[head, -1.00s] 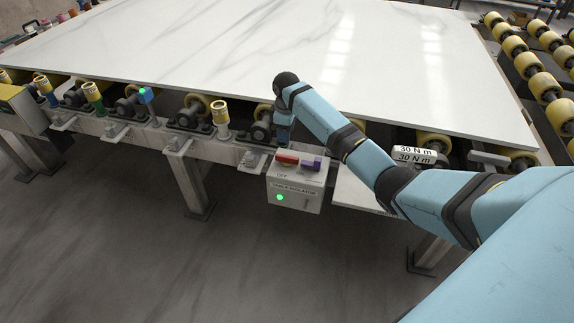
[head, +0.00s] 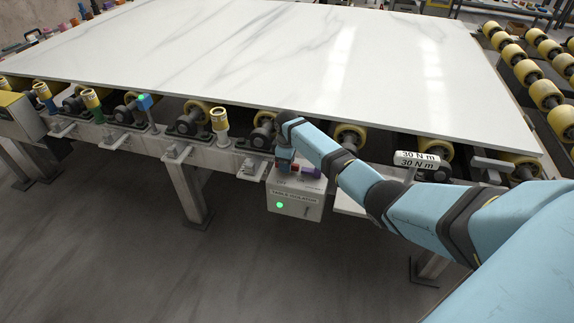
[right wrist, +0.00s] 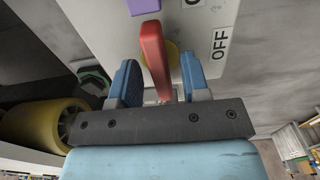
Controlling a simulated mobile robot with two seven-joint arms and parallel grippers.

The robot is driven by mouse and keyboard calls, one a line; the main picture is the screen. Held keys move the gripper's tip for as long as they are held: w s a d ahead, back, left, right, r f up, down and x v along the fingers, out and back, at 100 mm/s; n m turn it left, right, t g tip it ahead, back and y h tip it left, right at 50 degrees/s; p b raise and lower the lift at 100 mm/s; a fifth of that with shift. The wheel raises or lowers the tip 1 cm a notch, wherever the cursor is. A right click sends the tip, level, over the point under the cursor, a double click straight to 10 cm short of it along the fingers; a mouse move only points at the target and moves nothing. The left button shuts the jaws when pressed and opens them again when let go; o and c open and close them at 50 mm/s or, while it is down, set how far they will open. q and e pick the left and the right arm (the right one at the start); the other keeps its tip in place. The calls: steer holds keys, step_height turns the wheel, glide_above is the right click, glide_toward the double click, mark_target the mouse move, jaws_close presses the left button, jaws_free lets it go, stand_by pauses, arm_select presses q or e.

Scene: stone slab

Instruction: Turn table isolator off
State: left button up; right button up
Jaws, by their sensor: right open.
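The table isolator is a pale grey box (head: 303,208) below the front edge of the roller frame. Its front has a "TABLE ISOLATOR" label and a lit green lamp (head: 279,205). On its top sit a red handle (right wrist: 153,48) and a purple block (head: 311,173); an "OFF" label (right wrist: 220,43) shows in the right wrist view. My right gripper (head: 285,164) is at the box top and mostly hides the handle in the head view. In the right wrist view its blue fingers (right wrist: 159,68) are apart, one on each side of the red handle. My left gripper is out of view.
A large white marble slab (head: 270,62) lies on the yellow rollers just behind the box. The floor in front is clear.

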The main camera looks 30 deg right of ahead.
steer(key=shift+f, duration=0.2)
jaws_close()
